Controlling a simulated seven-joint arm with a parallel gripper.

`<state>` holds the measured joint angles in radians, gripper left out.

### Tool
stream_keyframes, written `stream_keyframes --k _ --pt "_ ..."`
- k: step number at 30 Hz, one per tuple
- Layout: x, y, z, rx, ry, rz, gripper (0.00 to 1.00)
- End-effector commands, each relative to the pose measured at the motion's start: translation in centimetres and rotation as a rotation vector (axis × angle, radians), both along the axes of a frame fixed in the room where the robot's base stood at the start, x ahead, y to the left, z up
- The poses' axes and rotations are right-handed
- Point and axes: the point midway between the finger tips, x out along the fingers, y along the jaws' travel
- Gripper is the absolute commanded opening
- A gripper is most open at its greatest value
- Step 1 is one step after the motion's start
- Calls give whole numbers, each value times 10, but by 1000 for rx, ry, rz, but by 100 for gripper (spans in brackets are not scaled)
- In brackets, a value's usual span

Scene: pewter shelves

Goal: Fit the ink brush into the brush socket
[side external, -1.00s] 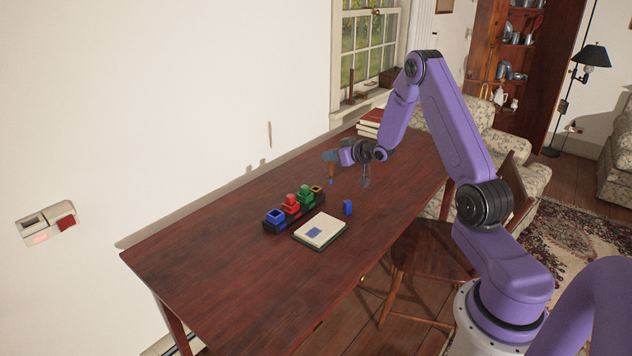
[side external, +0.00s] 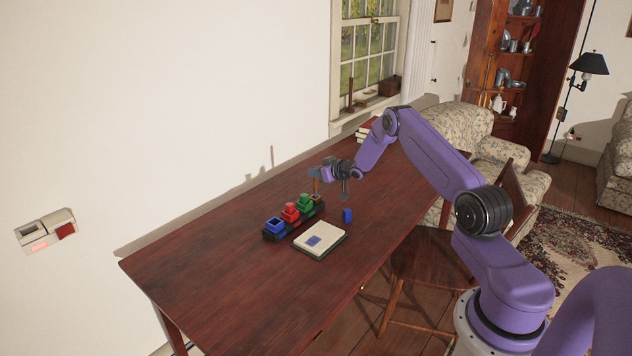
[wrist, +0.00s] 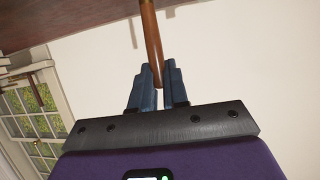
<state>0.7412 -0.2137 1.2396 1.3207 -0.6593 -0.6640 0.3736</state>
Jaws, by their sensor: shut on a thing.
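My gripper (side external: 317,173) is shut on the ink brush (side external: 316,186), a slim brown stick hanging roughly upright. In the wrist view the brush (wrist: 151,40) runs between the two blue-grey fingers (wrist: 159,85). A dark rack on the table carries a blue, a red and a green holder in a row, with a small yellow-brown socket (side external: 317,197) at its far end, likely the brush socket. The brush's lower end is at or just above this socket. I cannot tell whether it is inside. The brush tip is hidden in both views.
The blue holder (side external: 275,225), red holder (side external: 291,211) and green holder (side external: 305,203) stand along the rack. A small blue block (side external: 347,215) and a notebook (side external: 320,239) lie to its right. Books (side external: 367,131) are stacked at the far end. The near table is clear.

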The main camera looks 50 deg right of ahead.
Motion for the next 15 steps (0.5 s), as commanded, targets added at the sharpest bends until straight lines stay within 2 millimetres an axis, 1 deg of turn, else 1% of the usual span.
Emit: stream_keyframes --k 3,7,9,12,15 --pt "4 -2 -6 1 1 0 0" --pt "3 -2 -25 2 3 -1 0" --pt "3 -2 -31 1 1 -1 0" --pt "3 -2 -36 1 1 -1 0" --pt "4 -2 -36 1 0 -1 0"
